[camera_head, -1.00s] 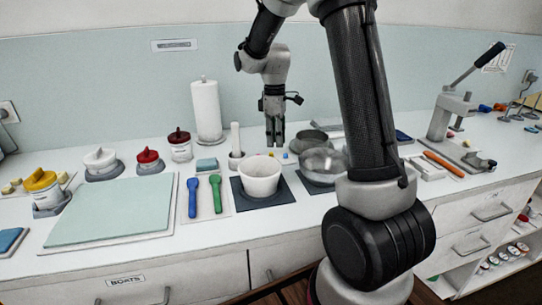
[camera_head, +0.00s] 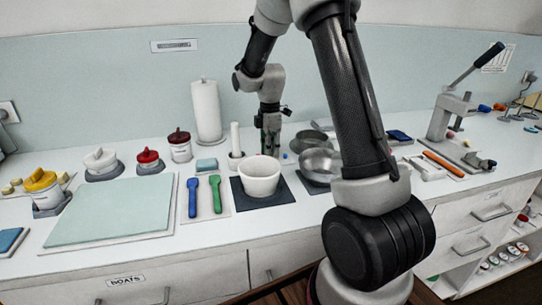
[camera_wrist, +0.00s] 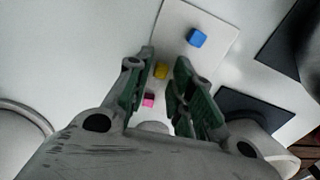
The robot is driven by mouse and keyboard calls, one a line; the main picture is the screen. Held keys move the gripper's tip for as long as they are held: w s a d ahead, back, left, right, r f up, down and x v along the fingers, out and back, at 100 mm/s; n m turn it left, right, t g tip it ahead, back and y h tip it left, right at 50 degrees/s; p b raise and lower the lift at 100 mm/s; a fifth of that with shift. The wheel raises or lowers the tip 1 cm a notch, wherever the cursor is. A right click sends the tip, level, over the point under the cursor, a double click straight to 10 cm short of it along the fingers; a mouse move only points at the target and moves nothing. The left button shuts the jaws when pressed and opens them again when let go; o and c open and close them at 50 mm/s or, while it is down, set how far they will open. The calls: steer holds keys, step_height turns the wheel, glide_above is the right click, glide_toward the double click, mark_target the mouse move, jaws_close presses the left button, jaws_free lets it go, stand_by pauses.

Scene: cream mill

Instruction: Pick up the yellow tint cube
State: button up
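The yellow tint cube (camera_wrist: 161,71) sits on a pale tray (camera_wrist: 205,22) in the wrist view, between the fingers of my gripper (camera_wrist: 165,60) near their tips. The fingers are apart, with a gap visible on the cube's right side. A blue cube (camera_wrist: 198,38) lies beyond it and a pink cube (camera_wrist: 148,99) lies nearer the palm. In the head view my gripper (camera_head: 271,150) points down, low over the counter behind the white bowl (camera_head: 259,178). There the yellow cube is hidden, and the blue cube (camera_head: 285,156) shows right of the fingers.
Metal bowls (camera_head: 320,163) stand close on the right. A paper towel roll (camera_head: 207,112) is behind on the left. Spatulas (camera_head: 215,193) and a pale green mat (camera_head: 110,210) lie front left.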

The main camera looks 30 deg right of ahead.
steer(key=shift+f, duration=0.1)
steer(key=shift+c, duration=0.4)
steer(key=c, duration=0.3)
step_height(320, 180, up, 10)
steer(key=shift+r, duration=0.1)
